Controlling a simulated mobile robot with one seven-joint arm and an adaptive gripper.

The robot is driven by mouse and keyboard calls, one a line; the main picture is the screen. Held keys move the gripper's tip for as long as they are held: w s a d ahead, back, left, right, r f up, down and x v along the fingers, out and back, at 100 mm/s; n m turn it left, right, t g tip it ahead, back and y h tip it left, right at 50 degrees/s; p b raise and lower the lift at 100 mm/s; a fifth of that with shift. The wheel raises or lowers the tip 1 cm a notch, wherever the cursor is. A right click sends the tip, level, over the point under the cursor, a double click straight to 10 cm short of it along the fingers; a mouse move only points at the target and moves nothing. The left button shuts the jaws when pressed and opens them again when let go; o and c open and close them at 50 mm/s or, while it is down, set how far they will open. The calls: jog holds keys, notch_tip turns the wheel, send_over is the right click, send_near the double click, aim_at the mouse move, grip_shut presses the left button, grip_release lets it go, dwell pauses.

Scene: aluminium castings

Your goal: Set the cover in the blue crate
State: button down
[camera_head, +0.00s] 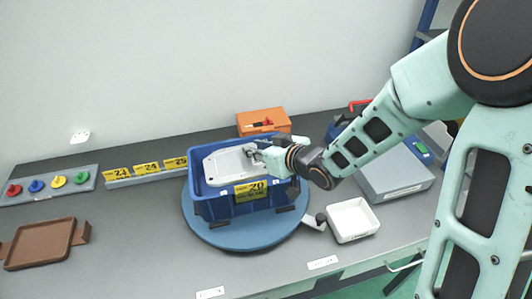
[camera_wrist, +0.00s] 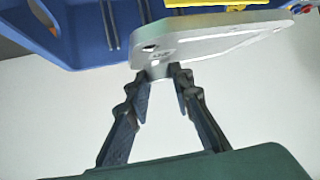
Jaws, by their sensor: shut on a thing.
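The cover (camera_head: 227,165) is a flat, light grey metal casting with rounded corners. It shows at the opening of the blue crate (camera_head: 216,207), which bears a yellow label marked 20. My gripper (camera_head: 254,153) comes in from the right and is shut on the cover's edge. In the wrist view, my gripper's fingertips (camera_wrist: 163,72) close on a small part of the cover (camera_wrist: 205,42), and the blue crate (camera_wrist: 85,35) lies behind it. Whether the cover touches the crate's floor or walls I cannot tell.
The crate stands on a round blue turntable (camera_head: 205,234). An orange box (camera_head: 262,122) is behind it, a white tray (camera_head: 352,220) to its right, and a grey case (camera_head: 395,175) farther right. A brown tray (camera_head: 40,243) lies at the left. The table's front left is mostly clear.

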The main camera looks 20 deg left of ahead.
jog(key=w+f+b, duration=0.4)
jog(key=f, duration=0.4)
jog(key=shift+d, duration=0.15)
jog(key=shift+f, duration=0.2)
jog(key=shift+f+b, duration=0.5)
jog(key=shift+b, duration=0.2)
jog(key=c, duration=1.7)
grip_release()
jog(key=shift+s+f, duration=0.1)
jog(key=shift+f, duration=0.05)
jog(key=shift+d, duration=0.1)
